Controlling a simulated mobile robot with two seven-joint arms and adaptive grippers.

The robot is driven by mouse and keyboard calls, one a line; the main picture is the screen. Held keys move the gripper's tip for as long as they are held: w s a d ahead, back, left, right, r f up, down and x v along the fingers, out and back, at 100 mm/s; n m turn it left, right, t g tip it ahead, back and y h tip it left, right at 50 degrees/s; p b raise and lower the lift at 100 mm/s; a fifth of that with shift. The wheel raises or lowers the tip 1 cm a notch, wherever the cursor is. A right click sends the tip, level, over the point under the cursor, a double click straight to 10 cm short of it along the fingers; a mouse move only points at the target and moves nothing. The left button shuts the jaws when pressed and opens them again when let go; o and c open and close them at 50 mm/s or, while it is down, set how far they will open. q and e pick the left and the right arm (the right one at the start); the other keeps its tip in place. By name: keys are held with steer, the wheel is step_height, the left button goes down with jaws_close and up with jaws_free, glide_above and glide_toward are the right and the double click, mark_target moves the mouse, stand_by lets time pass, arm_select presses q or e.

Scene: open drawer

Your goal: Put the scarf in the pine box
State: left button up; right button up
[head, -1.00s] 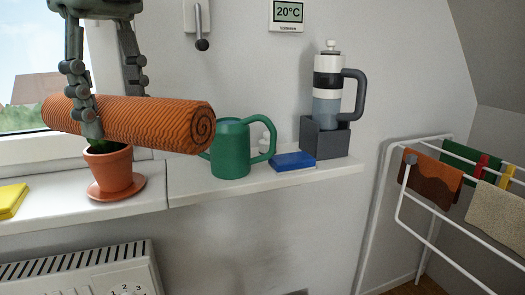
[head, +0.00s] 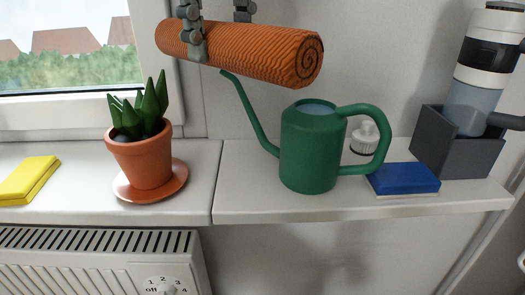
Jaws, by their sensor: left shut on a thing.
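The scarf (head: 262,55) is a tight orange ribbed roll with a dark spiral at its right end. It hangs in the air at the top of the head view, above and behind the green watering can's spout in the picture. My left gripper (head: 210,42) is shut on the scarf, one finger in front of the roll and the other partly hidden behind it. The pine box is not in view. My right gripper is not in view.
On the white sill stand a potted plant (head: 141,162) on a saucer, a green watering can (head: 308,150), a blue sponge-like block (head: 404,179), a small white bottle (head: 364,138) and a grey box (head: 452,157) holding a flask (head: 465,105). A yellow block (head: 27,181) lies left. A radiator (head: 95,268) is below.

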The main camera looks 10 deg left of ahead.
arm_select(q)
step_height(320, 180, down, 13)
steer(key=shift+w+r+b, duration=0.1)
steer(key=shift+b, duration=0.85)
steer(key=shift+f+b, duration=0.5)
steer(key=shift+f, duration=1.75)
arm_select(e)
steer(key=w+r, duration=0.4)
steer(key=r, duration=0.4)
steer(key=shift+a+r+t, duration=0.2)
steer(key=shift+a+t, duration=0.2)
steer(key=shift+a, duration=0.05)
arm_select(q)
steer(key=shift+f, duration=0.15)
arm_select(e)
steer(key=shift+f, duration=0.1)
arm_select(q)
steer(key=o, duration=1)
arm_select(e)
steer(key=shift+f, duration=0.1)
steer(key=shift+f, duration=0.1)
